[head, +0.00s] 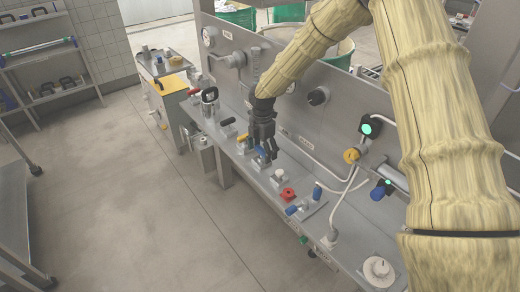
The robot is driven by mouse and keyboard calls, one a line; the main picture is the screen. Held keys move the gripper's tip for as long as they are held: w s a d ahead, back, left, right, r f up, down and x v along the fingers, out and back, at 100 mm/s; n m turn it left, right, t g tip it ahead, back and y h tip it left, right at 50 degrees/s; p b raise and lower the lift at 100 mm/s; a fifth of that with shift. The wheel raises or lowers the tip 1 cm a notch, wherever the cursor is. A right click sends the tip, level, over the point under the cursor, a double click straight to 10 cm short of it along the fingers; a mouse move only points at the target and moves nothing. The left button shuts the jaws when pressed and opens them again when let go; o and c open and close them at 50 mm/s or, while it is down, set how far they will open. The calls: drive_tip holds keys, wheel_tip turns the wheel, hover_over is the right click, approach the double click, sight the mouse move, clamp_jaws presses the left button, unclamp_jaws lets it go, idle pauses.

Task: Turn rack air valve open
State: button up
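My gripper (266,156) points down over the front shelf of the grey metal rack panel. A small blue handle (260,152) is right at its fingertips; I cannot tell whether they touch. A yellow handle (242,138) and a black handle (228,121) are on the shelf just left of the gripper. A red handle (194,92) is farther left. No readable label shows which one is the rack air valve. The finger gap is too small and dark to judge.
Right of the gripper are a red knob (288,194), blue fittings (291,210) and white hoses (343,205). A cart (163,70) stands back left.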

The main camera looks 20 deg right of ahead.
sight(262, 150)
drive_tip(key=shift+r, duration=0.2)
drive_tip(key=shift+w, duration=0.15)
drive_tip(key=shift+w+r, duration=0.1)
drive_tip(key=shift+r, duration=0.4)
wheel_tip(262, 150, up, 11)
idle(0.5)
